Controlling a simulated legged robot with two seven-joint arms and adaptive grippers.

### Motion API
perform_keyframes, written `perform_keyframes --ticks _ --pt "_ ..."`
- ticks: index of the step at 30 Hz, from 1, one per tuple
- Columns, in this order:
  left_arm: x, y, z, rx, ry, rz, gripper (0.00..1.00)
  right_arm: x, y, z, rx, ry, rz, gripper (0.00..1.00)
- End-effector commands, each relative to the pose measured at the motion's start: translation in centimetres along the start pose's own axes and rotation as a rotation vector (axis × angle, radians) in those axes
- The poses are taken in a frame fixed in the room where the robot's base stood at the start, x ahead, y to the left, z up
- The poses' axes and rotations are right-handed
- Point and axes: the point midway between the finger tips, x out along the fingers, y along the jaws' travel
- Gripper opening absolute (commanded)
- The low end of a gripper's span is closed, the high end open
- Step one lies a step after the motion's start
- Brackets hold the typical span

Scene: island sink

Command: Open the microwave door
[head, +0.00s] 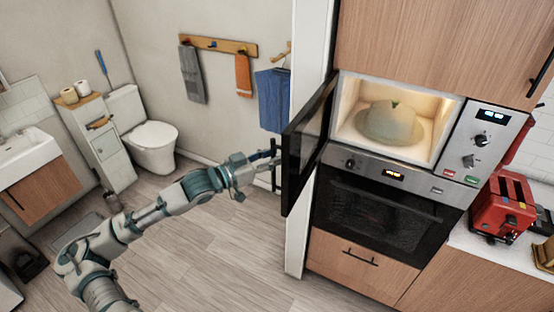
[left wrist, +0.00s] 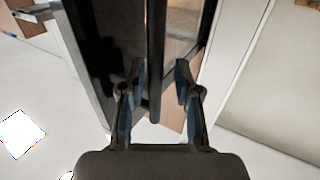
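The microwave (head: 395,118) is built in above the oven, with its lit cavity exposed and a pale domed item (head: 390,122) inside. Its dark door (head: 308,145) stands wide open, swung out to the left. My left gripper (head: 264,166) is at the door's outer side, by the handle. In the left wrist view the dark bar handle (left wrist: 156,50) runs between the two fingers of the left gripper (left wrist: 159,72). The fingers are apart, with visible gaps on both sides of the bar. My right gripper is not in view.
A steel-fronted oven (head: 385,210) is below the microwave. A red toaster (head: 502,207) stands on the counter at right. A white wall edge (head: 299,240) is just behind the door. The wooden floor (head: 215,235) at left is mostly clear, with a toilet (head: 150,140) farther back.

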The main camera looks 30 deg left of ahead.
Motion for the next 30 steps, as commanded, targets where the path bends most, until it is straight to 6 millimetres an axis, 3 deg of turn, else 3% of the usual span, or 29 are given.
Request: perform_keyframes --ticks 8,14,30 --pt "0.2 0.6 0.0 0.002 -0.005 0.001 0.39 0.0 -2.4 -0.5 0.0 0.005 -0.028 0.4" --pt "0.2 1.1 -0.1 0.005 -0.007 0.002 0.39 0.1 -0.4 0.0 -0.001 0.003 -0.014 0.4" --pt "-2.9 -0.2 0.5 -0.012 -0.004 -0.001 0.39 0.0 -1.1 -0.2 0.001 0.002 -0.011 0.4"
